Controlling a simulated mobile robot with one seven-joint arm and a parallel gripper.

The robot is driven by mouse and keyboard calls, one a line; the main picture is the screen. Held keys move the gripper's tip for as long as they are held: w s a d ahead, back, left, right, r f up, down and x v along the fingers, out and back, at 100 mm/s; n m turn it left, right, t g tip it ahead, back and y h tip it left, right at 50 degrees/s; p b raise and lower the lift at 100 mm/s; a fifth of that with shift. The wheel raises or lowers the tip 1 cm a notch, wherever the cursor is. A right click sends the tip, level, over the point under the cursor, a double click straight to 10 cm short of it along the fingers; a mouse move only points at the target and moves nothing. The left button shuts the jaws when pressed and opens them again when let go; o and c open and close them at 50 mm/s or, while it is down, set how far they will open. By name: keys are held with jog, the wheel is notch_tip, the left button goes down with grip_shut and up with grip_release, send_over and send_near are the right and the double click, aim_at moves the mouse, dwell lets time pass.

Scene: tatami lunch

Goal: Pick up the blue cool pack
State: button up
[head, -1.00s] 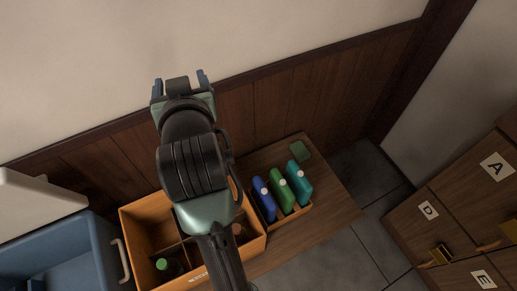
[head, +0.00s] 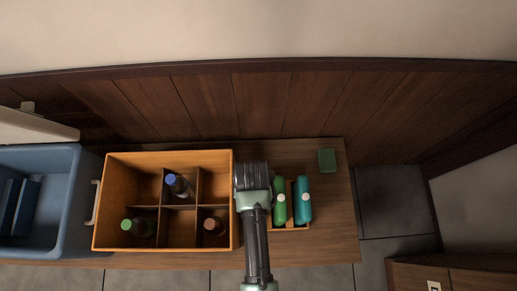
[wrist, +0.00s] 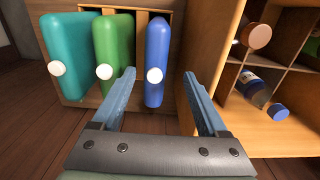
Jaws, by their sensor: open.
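The blue cool pack (wrist: 157,60) stands upright in the right slot of a small wooden rack (wrist: 142,18), with a white cap facing my gripper. My gripper (wrist: 158,85) is open, its two blue fingers pointing at the pack, one to each side of its near end; whether they touch it I cannot tell. In the head view my arm hides the blue pack. The green cool pack (head: 279,203) and the teal cool pack (head: 303,200) stand beside it in the same rack, to the right in the head view; the green one is close to a finger in the wrist view.
An orange divided crate (head: 112,200) with several bottles stands left of the rack, close to my gripper. A blue bin (head: 72,205) is at the far left. A green block (head: 327,160) lies on the wooden bench (head: 340,215) near the wall.

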notch_tip(320, 180, down, 4)
jog(key=shift+r+b, duration=0.1)
jog(key=shift+b, duration=0.2)
jog(key=f, duration=0.1)
jog(key=f+b, duration=0.1)
jog(key=f, duration=0.3)
jog(key=shift+w+d+f, duration=0.2)
jog(key=shift+w+d, duration=0.1)
jog(key=shift+c, duration=0.2)
grip_shut()
jog(key=shift+r, duration=0.1)
dwell(0.7)
